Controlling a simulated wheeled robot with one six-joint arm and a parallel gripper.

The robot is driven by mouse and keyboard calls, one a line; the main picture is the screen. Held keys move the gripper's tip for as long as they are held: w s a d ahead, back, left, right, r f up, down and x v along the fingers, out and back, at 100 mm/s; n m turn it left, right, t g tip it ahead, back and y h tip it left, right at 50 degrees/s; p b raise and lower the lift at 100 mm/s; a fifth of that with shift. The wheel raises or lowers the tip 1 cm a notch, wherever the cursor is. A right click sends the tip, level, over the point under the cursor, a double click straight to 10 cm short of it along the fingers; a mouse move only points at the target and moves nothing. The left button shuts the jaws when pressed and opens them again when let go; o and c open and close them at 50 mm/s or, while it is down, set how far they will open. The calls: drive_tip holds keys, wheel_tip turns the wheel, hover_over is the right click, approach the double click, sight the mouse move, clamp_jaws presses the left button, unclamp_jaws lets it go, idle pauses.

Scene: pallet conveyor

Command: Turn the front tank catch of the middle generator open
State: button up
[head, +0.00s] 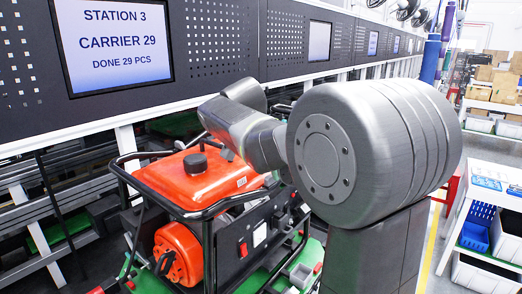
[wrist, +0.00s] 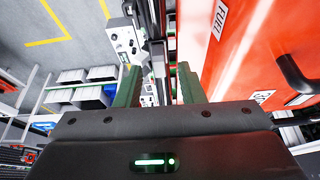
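A generator with an orange-red tank (head: 198,181), black filler cap (head: 195,162) and black tube frame stands on a green carrier in the head view. In the wrist view the tank (wrist: 245,60) fills the right side, with a FUEL label. A black bent bar (wrist: 297,76) shows at the far right; I cannot tell whether it is a catch or part of the frame. My gripper (wrist: 158,84) has its two green fingers apart, with nothing seen held between them. The right finger overlaps the tank edge in the picture. In the head view my arm hides the gripper and the tank's right side.
Black tube rails (head: 220,205) surround the generator. A machine wall with a STATION 3 screen (head: 112,42) runs behind it. A white table (head: 489,193) with blue bins stands at the right. Grey floor with yellow lines (wrist: 50,38) shows at upper left in the wrist view.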

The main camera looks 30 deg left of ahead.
drive_tip(key=v, duration=1.2)
drive_tip(key=shift+b, duration=0.3)
drive_tip(key=p+x, duration=0.1)
drive_tip(key=x, duration=1.2)
drive_tip(key=shift+w+f, duration=0.1)
drive_tip(key=shift+f, duration=0.3)
drive_tip(key=shift+r, duration=0.2)
